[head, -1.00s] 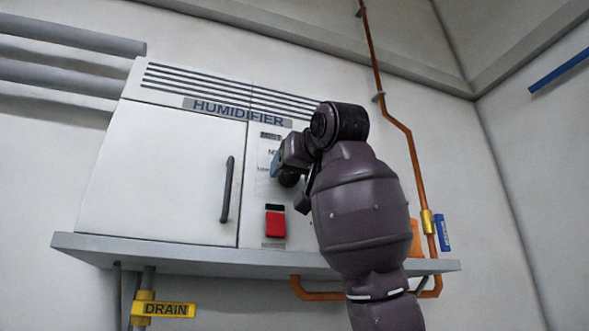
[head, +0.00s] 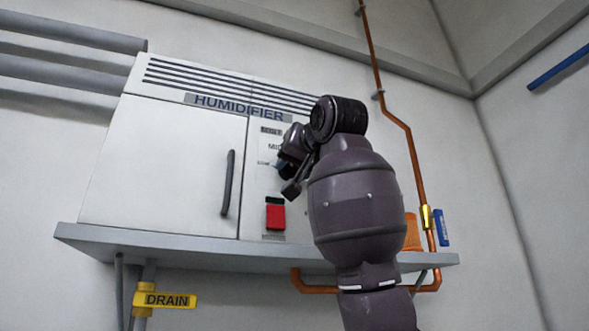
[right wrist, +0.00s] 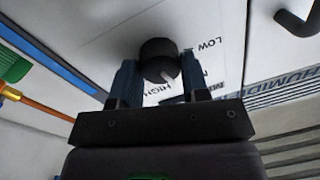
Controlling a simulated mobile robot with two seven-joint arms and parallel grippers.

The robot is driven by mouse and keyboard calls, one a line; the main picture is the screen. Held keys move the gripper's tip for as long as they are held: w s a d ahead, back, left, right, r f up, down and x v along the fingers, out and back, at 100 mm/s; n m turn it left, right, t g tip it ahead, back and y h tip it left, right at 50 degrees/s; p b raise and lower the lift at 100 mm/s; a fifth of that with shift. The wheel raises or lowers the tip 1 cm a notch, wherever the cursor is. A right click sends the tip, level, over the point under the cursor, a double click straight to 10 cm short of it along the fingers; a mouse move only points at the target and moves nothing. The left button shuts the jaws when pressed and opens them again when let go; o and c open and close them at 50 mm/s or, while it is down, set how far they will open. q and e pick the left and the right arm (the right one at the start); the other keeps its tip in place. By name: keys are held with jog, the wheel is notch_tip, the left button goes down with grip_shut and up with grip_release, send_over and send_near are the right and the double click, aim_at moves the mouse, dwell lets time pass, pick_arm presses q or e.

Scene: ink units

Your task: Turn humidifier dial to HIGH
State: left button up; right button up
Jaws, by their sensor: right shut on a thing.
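The white humidifier (head: 165,165) is on the wall shelf, its name plate near the top and a control panel (head: 262,190) on its right side. The dial (right wrist: 158,52) is a round black knob with a pale pointer mark. In the right wrist view the mark points down and slightly right, near the HIGH lettering (right wrist: 152,88). LOW (right wrist: 210,46) is readable at right; a finger partly covers the lettering between. My right gripper (right wrist: 160,66) is shut on the dial, one finger on each side. In the head view my right gripper (head: 286,172) hides the dial. My left gripper is out of view.
A red switch (head: 275,214) sits low on the panel. A dark door handle (head: 228,183) is to its left. The grey shelf (head: 180,240) juts out below. An orange pipe (head: 397,120) runs down the wall at right, and a yellow DRAIN tag (head: 165,300) hangs below.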

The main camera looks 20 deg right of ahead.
jog(key=m+b, duration=0.1)
jog(key=m, duration=0.2)
jog(key=shift+m, duration=0.3)
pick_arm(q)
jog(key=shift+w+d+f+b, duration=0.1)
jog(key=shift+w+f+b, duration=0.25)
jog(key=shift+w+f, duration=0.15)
pick_arm(e)
jog(key=shift+m, duration=2)
jog(key=o, duration=0.9)
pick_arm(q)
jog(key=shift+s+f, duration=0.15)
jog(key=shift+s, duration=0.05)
